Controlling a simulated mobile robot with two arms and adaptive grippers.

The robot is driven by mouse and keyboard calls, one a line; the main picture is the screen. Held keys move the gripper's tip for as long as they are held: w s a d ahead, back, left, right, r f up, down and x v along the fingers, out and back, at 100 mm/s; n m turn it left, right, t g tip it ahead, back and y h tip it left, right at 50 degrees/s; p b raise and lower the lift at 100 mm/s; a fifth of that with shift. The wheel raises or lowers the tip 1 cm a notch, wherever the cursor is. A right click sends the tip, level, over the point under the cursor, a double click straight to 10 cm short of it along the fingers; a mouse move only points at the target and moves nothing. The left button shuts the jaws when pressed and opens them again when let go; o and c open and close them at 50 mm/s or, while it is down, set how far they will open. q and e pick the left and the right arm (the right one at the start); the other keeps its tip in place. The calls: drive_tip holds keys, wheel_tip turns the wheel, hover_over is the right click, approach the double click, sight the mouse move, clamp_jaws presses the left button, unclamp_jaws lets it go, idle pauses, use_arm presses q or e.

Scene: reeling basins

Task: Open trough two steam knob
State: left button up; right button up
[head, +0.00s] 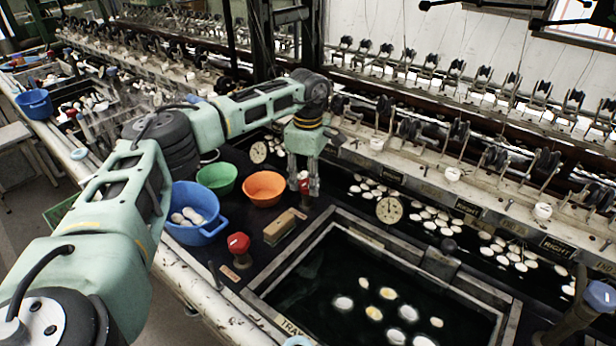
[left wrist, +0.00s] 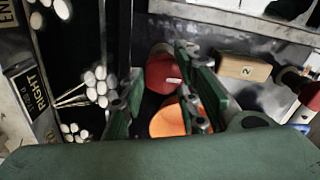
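A red knob (head: 304,184) stands at the far left corner of the near trough. My left gripper (head: 303,190) points down over it, with a finger on either side. In the left wrist view the red knob (left wrist: 162,72) shows between the spread fingers, with a gap on the left; contact on the right cannot be told. A wooden block (head: 280,228) lies nearby and bears a "2" in the left wrist view (left wrist: 243,68). A second red knob (head: 238,243) stands nearer, left of the trough; it shows at the wrist view's right edge (left wrist: 312,95). My right gripper is not in view.
An orange bowl (head: 264,188), a green bowl (head: 216,178) and a blue basin (head: 193,214) with cocoons stand left of the gripper. The trough (head: 345,222) holds dark water and floating cocoons. A round dial (head: 389,210) and reeling machinery lie behind.

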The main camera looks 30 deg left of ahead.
use_arm(q)
drive_tip(key=shift+w+r, duration=0.1)
drive_tip(key=c, duration=0.4)
drive_tip(key=shift+c, duration=0.2)
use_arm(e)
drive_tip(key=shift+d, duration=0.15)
